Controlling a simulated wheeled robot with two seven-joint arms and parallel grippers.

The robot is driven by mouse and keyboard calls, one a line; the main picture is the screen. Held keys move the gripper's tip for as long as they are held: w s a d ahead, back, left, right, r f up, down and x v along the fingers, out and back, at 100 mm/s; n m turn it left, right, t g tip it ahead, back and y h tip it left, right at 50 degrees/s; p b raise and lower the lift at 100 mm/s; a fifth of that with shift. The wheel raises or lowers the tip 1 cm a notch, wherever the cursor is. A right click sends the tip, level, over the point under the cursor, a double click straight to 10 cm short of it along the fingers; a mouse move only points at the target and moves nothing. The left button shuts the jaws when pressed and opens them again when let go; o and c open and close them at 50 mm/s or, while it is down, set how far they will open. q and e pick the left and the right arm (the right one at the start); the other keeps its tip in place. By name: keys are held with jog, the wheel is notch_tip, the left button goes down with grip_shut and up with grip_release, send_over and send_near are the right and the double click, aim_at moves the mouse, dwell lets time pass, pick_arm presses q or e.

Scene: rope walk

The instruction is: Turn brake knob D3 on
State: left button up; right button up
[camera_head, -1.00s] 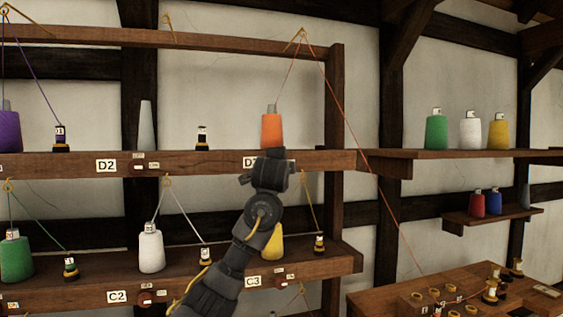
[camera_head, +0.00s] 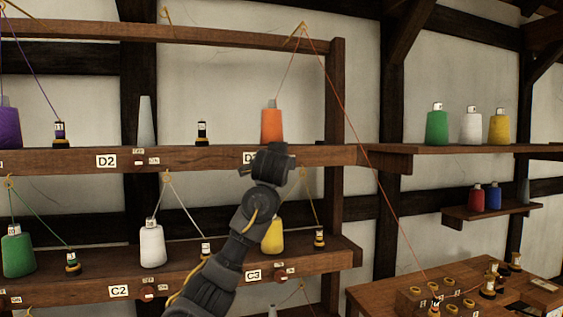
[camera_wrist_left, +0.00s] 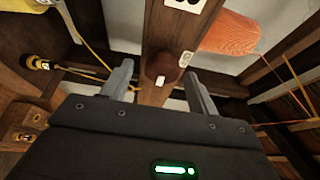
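Brake knob D3 (camera_wrist_left: 160,66) is a round dark red-brown knob with a white mark at its lower edge, on the front of a wooden rail. In the left wrist view it appears between the two grey fingers of my left gripper (camera_wrist_left: 159,70), which are apart on either side of it. No contact with the knob is visible. In the head view my left gripper (camera_head: 270,164) is in front of the rail below the orange cone (camera_head: 272,126). Its body hides the knob and part of the D3 label (camera_head: 248,158). My right gripper is not in view.
The D2 knob (camera_head: 139,163) is to the left on the same rail. Below is the C shelf with a yellow cone (camera_head: 272,238) and the C3 label (camera_head: 253,275). An orange thread (camera_head: 370,160) runs down right to a wooden table (camera_head: 375,296).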

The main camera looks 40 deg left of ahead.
pick_arm(q)
jog(key=b+v, duration=0.5)
jog(key=v, duration=0.5)
jog(key=shift+s+d, duration=0.15)
jog(key=shift+s, duration=0.2)
